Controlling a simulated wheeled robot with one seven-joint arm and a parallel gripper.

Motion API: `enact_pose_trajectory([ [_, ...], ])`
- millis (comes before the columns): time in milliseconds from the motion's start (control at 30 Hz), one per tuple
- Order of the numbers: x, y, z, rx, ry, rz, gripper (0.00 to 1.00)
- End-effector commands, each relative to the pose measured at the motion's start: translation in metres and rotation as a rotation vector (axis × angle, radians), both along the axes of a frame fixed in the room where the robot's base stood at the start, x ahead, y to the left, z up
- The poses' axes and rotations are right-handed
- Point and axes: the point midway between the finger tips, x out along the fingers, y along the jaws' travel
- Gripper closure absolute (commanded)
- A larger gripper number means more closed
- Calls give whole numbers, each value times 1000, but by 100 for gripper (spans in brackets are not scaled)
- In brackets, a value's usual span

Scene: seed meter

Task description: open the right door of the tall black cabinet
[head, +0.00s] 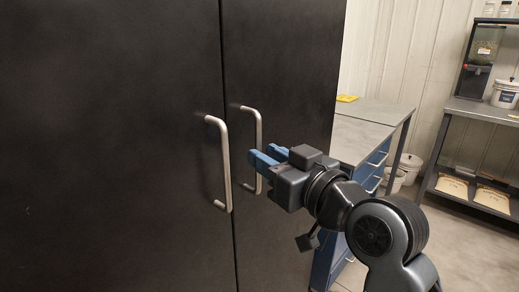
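The tall black cabinet has a left door (110,150) and a right door (290,75), both shut, with a thin dark seam between them. The right door's upright metal handle (258,128) stands just right of the seam. The left door's similar handle (225,165) is on the other side of the seam. My gripper (264,157) reaches in from the right with its blue fingers level with the lower half of the right handle. The fingers look apart. The near finger hides part of that handle, and I cannot tell whether the bar lies between them or is touched.
A blue drawer unit with a grey top (360,138) stands right of the cabinet, close behind my arm. A metal shelf rack (448,135) with a white bucket (506,94) and bags stands at the far right. Bare floor (455,245) shows at the lower right.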

Motion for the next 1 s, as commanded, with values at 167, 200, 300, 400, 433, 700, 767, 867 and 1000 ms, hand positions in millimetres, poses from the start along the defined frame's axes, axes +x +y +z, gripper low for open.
enact_pose_trajectory([
  [167,17,15,0,0,1,1,71],
  [200,19,17,0,1,1,1,71],
  [300,23,20,0,1,-1,0,71],
  [400,25,21,0,0,0,-1,71],
  [433,25,21,0,0,0,-1,71],
  [700,24,21,0,0,0,-1,82],
  [767,24,21,0,0,0,-1,88],
  [867,24,21,0,0,0,-1,97],
  [1000,24,21,0,0,0,-1,100],
])
